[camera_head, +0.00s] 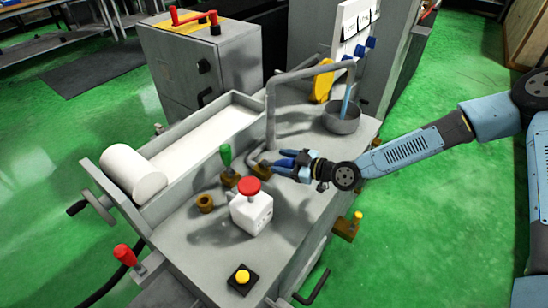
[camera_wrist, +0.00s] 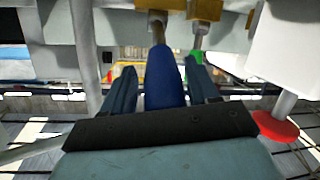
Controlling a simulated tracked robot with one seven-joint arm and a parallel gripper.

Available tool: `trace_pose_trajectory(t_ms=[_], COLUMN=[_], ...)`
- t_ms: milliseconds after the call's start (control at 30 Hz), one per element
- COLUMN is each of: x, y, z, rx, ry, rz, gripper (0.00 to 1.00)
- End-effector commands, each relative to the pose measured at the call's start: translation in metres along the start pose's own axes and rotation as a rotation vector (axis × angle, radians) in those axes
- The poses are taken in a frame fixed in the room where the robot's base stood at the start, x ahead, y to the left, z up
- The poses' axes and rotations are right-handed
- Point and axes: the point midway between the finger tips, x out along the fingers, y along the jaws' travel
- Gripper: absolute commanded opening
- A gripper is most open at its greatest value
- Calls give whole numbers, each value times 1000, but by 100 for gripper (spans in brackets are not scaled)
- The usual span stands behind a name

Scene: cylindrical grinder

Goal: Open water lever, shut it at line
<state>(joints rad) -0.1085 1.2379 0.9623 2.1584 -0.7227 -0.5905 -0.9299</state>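The water lever is a dark blue handle on a brass fitting; it shows in the wrist view (camera_wrist: 164,78), lying lengthwise between my fingers. In the head view its brass foot (camera_head: 260,171) shows on the machine top, and the handle is mostly lost among my blue fingers. My gripper (camera_head: 285,163) is around the handle, with a finger on each side; narrow gaps show in the wrist view (camera_wrist: 162,92), so it looks open. A bent grey pipe (camera_head: 270,100) reaches over a grey cup (camera_head: 341,120). A light blue water stream (camera_head: 347,98) runs into the cup. The water level and any line cannot be made out.
A green-handled lever (camera_head: 226,155) stands close left of my gripper. A white box with a red button (camera_head: 249,186) is in front. A red-handled lever (camera_head: 123,255) and yellow button (camera_head: 242,276) are nearer the front.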

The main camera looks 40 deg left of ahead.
Motion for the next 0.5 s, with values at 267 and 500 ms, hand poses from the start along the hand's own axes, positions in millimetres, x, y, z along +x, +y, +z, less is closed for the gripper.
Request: trace_pose_trajectory(t_ms=[267,500], x=[-2,-36], y=[-3,-2], z=[-2,-1], rx=[-1,0], ry=[2,1], rz=[-5,-4], gripper=[59,59])
